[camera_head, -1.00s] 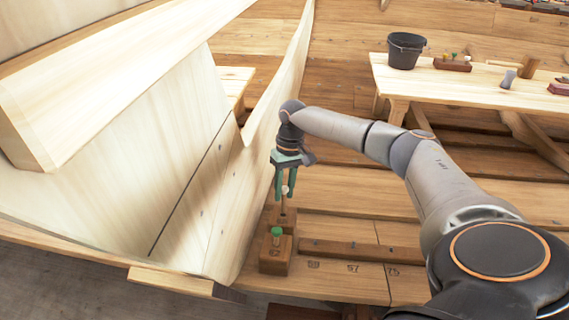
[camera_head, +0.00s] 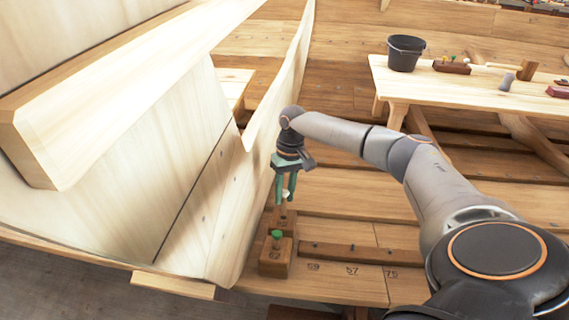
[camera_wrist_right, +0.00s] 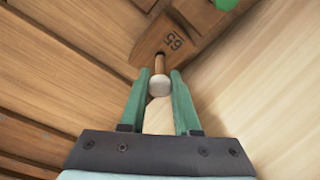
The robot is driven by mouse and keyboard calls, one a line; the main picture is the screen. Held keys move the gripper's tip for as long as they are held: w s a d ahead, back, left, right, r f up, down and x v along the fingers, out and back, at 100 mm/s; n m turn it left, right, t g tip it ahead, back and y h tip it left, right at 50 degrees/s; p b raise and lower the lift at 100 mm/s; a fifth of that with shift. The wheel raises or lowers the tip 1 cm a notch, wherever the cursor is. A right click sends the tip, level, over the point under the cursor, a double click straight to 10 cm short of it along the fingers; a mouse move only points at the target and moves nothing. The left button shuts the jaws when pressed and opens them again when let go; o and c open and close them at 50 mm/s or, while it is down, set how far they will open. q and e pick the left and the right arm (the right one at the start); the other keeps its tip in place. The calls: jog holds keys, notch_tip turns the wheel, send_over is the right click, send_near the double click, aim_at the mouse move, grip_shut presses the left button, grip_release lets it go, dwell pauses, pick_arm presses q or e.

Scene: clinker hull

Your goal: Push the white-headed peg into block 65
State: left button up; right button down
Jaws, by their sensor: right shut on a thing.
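The white-headed peg (camera_wrist_right: 159,86) has a round white head and a brown wooden shaft. Block 65 (camera_wrist_right: 172,42) is a brown block with its number facing the right wrist camera; in the head view it (camera_head: 289,222) stands behind a block with a green-headed peg. My right gripper (camera_wrist_right: 159,80), with green fingers, is shut on the peg just below or around its head; it also shows in the head view (camera_head: 285,196), above block 65. The shaft reaches the block's top; how deep it sits I cannot tell. My left gripper is not in view.
The block with the green-headed peg (camera_head: 275,259) stands close in front. A pale hull plank (camera_head: 235,215) rises close on the left. Numbered planks (camera_head: 345,285) run to the right. A bench (camera_head: 470,90) with a black bucket (camera_head: 405,51) and tools stands at the back right.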

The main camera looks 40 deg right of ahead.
dwell(0.3)
jog(key=shift+a+f+p, duration=0.1)
jog(key=shift+f+p, duration=0.2)
jog(key=shift+p, duration=0.1)
jog(key=shift+s+x, duration=0.25)
jog(key=shift+x, duration=0.8)
jog(key=c, duration=0.6)
grip_release()
jog(key=shift+o, duration=0.2)
jog(key=shift+r, duration=0.1)
jog(key=p+v, duration=0.4)
jog(key=v, duration=0.1)
jog(key=w+p+v, duration=0.1)
jog(key=p+v, duration=0.1)
jog(key=shift+w+r, duration=0.1)
jog(key=shift+r, duration=0.25)
